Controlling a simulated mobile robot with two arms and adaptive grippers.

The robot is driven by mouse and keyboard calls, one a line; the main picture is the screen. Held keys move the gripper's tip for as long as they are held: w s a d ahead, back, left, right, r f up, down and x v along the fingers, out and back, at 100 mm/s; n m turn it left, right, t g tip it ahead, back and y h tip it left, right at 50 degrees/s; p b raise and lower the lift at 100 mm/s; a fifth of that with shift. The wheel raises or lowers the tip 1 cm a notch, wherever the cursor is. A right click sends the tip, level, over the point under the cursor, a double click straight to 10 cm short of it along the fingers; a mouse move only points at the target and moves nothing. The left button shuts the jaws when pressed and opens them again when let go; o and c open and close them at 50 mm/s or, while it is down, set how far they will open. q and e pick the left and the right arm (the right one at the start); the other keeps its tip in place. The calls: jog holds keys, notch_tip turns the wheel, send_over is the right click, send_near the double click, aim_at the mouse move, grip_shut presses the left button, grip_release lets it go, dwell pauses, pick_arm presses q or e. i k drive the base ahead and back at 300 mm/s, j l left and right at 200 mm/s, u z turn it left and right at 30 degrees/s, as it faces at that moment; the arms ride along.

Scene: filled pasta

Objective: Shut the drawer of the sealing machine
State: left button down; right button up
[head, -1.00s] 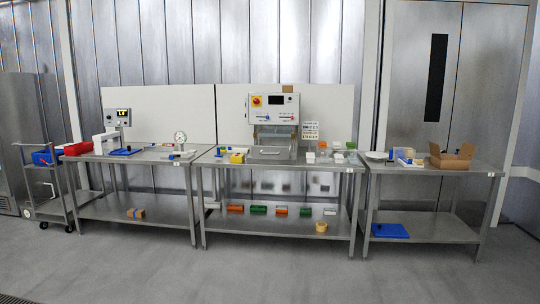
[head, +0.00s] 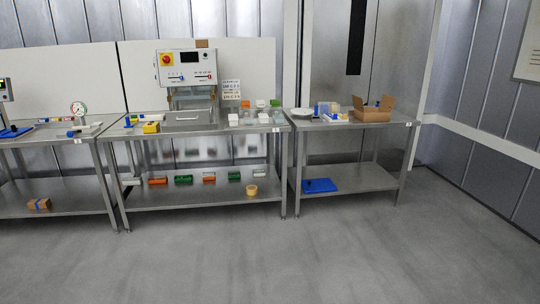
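The sealing machine (head: 187,70) stands on the middle steel table, with a red and yellow knob, a dark screen and small controls on its white front. Its steel drawer (head: 187,118) juts out at the front below the head, over the table top. From this distance I cannot tell exactly how far out it is. Neither of my grippers is in the head view.
The middle table (head: 205,131) also carries a yellow box (head: 151,127) and several small containers. A right table (head: 350,122) holds an open cardboard box (head: 372,110). A gauge (head: 78,108) stands on the left table. The grey floor (head: 260,255) in front is clear.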

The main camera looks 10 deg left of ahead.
aim_at(189, 115)
jog(key=i+u, duration=0.35)
jog(key=i, duration=1.4)
